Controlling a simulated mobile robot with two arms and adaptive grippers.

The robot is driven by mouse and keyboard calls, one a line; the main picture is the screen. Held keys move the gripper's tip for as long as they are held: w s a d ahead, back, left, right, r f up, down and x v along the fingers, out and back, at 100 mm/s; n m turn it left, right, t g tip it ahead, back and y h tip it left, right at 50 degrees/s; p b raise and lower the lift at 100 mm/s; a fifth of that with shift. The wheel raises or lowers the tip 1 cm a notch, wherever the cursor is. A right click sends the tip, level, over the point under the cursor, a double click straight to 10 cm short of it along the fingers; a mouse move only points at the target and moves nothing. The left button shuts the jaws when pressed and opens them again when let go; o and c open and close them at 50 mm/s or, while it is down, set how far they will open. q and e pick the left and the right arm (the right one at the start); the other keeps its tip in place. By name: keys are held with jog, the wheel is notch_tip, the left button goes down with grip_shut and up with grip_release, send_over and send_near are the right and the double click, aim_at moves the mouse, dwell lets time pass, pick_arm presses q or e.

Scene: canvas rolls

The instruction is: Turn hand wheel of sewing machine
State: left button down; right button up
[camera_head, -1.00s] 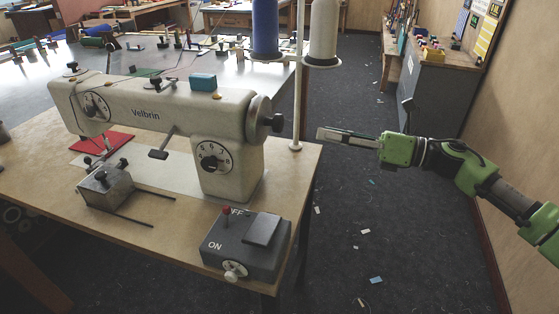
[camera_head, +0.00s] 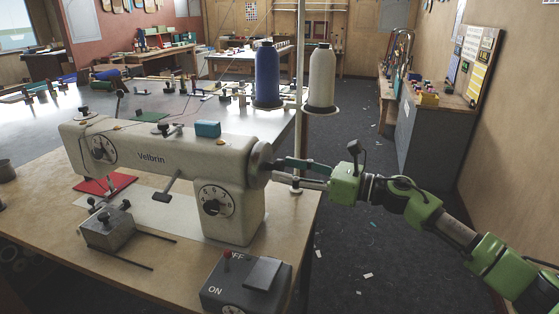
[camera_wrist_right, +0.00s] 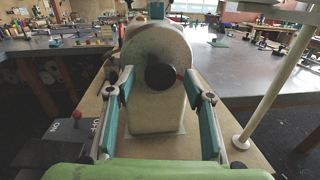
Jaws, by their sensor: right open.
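The cream sewing machine (camera_head: 150,160) marked Velbrin stands on a wooden table. Its hand wheel (camera_head: 260,164) is at the right end; the wheel's round face (camera_wrist_right: 158,52) and dark knob (camera_wrist_right: 160,77) fill the middle of the right wrist view. My right gripper (camera_head: 276,168) is at the wheel, coming in from the right. In the right wrist view its two teal-padded fingers (camera_wrist_right: 158,92) are open, one on each side of the knob. I cannot tell whether either finger touches the wheel. My left gripper is not in view.
A grey ON/OFF switch box (camera_head: 246,285) sits at the table's front edge. A thread stand pole (camera_head: 299,100) with blue (camera_head: 267,75) and white (camera_head: 320,78) spools rises just behind my right gripper. Floor (camera_head: 355,240) right of the table is free apart from scraps.

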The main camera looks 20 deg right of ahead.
aim_at(269, 167)
jog(key=shift+x, duration=1.4)
jog(key=c, duration=1.1)
jog(key=shift+p, duration=0.3)
